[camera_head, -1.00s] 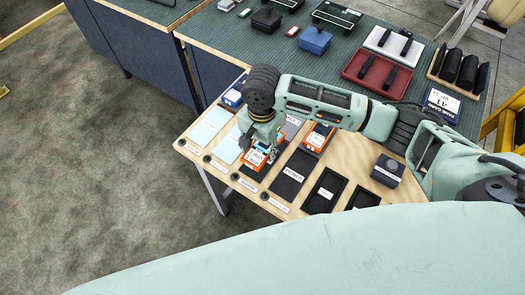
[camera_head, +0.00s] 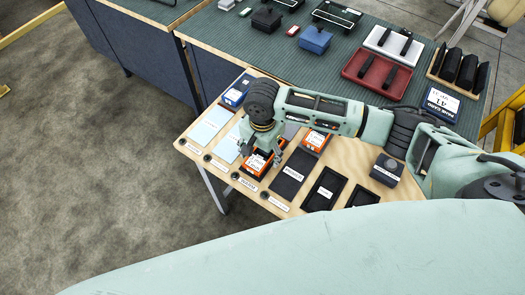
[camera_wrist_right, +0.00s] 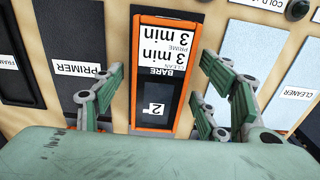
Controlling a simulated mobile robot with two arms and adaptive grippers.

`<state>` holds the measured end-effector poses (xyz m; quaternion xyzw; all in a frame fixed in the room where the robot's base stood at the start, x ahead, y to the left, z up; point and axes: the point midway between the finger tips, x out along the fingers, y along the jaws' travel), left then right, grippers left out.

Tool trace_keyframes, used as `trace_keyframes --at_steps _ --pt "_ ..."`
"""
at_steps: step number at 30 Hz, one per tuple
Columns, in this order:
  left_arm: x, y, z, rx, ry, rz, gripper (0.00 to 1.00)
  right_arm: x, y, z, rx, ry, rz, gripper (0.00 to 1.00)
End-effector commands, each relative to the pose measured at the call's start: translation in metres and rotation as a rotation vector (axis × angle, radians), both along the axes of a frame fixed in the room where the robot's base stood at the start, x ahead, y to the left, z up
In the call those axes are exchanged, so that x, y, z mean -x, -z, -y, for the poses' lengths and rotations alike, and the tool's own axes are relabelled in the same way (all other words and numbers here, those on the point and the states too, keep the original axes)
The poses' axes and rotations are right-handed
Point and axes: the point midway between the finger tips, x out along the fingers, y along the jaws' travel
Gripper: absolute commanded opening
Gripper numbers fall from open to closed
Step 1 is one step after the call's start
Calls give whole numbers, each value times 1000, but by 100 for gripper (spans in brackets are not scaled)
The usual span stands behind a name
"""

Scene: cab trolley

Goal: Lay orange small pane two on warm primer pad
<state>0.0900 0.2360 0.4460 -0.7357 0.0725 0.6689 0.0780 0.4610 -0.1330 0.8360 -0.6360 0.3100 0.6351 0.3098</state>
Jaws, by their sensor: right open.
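Orange small pane two (camera_head: 257,163) lies in the front row of pads, its orange frame and white "3 min" label showing. In the right wrist view the pane (camera_wrist_right: 153,70) also shows "BARE" and a "2". It covers most of the dark pad (camera_wrist_right: 119,60) under it, which I take as the warm primer pad; its front label is too small to read. My right gripper (camera_head: 264,150) is open above the pane. In the wrist view its fingers (camera_wrist_right: 165,105) stand apart on either side, clear of the pane. My left gripper is not in view.
A dark pad marked "PRIMER" (camera_wrist_right: 75,35) and black trays (camera_head: 325,190) lie to one side, light blue pads (camera_head: 211,127) to the other. Another orange pane (camera_head: 317,140) lies behind. A dark block (camera_head: 387,170) stands right. Red (camera_head: 378,78) and white trays are further back.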

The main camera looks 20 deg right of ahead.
Motion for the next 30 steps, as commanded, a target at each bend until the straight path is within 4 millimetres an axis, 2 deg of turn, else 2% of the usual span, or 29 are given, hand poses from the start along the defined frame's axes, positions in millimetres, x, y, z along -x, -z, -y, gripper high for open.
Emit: trace_keyframes --at_steps 8,11,21,25,30 --pt "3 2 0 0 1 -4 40 -1 -8 0 -1 0 2 66" --pt "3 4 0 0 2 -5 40 -1 -23 -1 -2 0 2 66" --pt "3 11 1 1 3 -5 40 -1 -94 -1 -2 0 3 66" --pt "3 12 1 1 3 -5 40 -1 -112 -1 -1 0 2 66" --pt "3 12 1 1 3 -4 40 0 -122 0 0 0 0 66"
